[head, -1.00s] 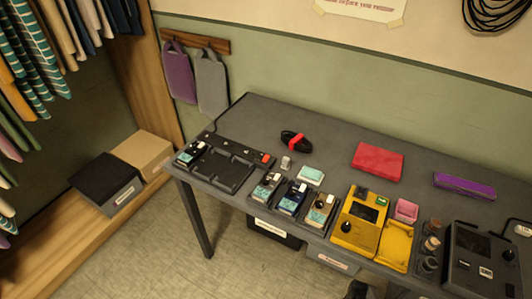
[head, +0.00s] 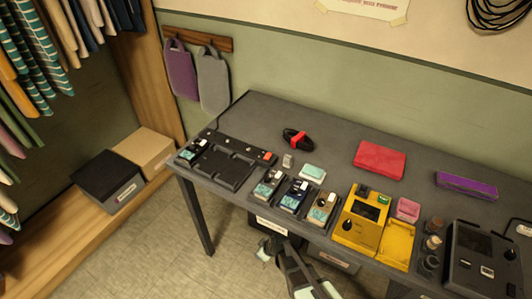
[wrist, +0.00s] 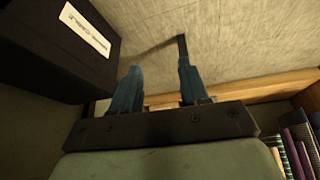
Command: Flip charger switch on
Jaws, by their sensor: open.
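The charger (head: 225,163) is a black multi-bay tray at the left end of the grey table. A small dark device with a pale label (head: 190,151) sits in its left bay; the other bays look empty. A red switch (head: 267,156) is at its back right corner; I cannot tell its position at this size. My gripper (wrist: 158,82) is open and empty in the wrist view, its two blue-grey fingers apart. In the head view my arm is low in front of the table, below its front edge, well away from the charger.
Several small devices (head: 293,195) stand right of the charger, then a yellow unit (head: 361,216) with its lid.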

